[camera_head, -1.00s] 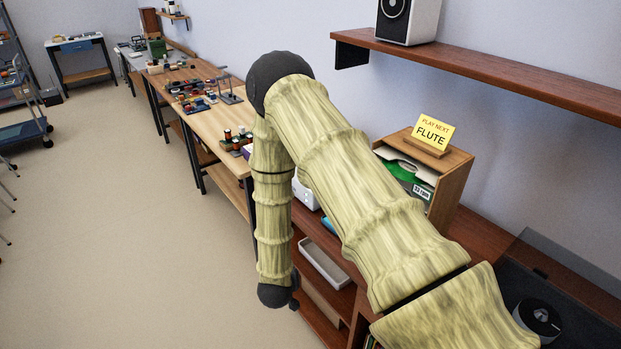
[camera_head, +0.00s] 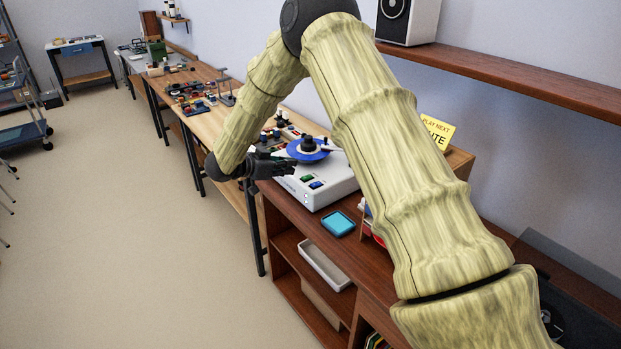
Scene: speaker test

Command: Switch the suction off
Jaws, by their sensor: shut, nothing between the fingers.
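A white box-shaped machine (camera_head: 335,190) stands on the dark red-brown cabinet. It carries a blue disc (camera_head: 308,150) with a black knob at its centre. On its near top face are a green button (camera_head: 306,178) and a blue button (camera_head: 316,184). Which of these belongs to the suction, and whether it is on, I cannot tell. My dark gripper (camera_head: 285,166) is shut and empty. It lies at the machine's left side, just left of the disc and above and left of the buttons. Whether it touches the machine is not clear.
A turquoise tray (camera_head: 338,223) lies on the cabinet (camera_head: 290,222) in front of the machine. A yellow sign (camera_head: 437,131) is partly behind my arm. Long workbenches with small items run to the back left. The floor (camera_head: 120,230) at left is clear.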

